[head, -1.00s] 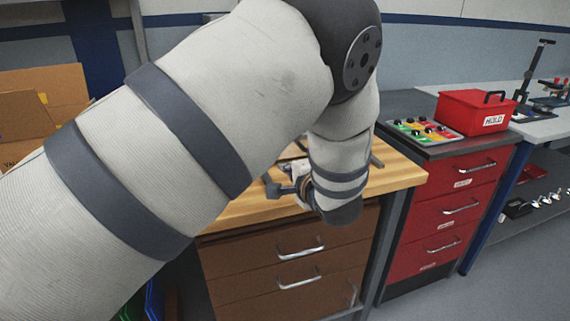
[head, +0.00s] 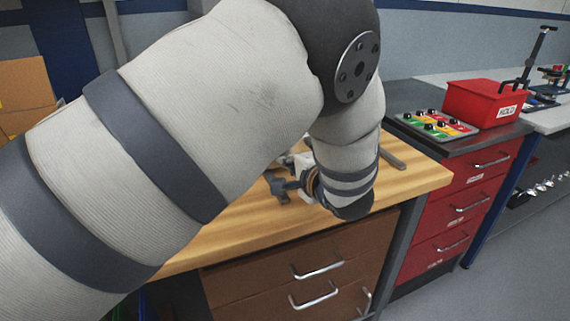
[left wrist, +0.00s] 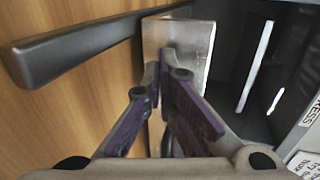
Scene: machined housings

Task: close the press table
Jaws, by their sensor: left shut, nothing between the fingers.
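My left gripper (left wrist: 163,68) is shut and empty in the left wrist view. Its purple-sided fingertips are in front of a bare metal plate (left wrist: 190,38), probably the press table. I cannot tell whether they touch it. A dark press body (left wrist: 255,60) with a partly visible "PRESS" label stands to the right of the plate. A dark bar (left wrist: 80,45) runs across the left, above wood. In the head view my left arm hides most of the press, and only part of my left gripper (head: 283,188) shows over the wooden bench. My right gripper is not in view.
The wooden bench (head: 425,175) has brown drawers with metal handles below. To its right stands a red drawer cabinet (head: 455,205) with a button panel (head: 437,125) and a red "HOLD" box (head: 485,103). Cardboard boxes (head: 22,85) are at the far left. Floor at lower right is clear.

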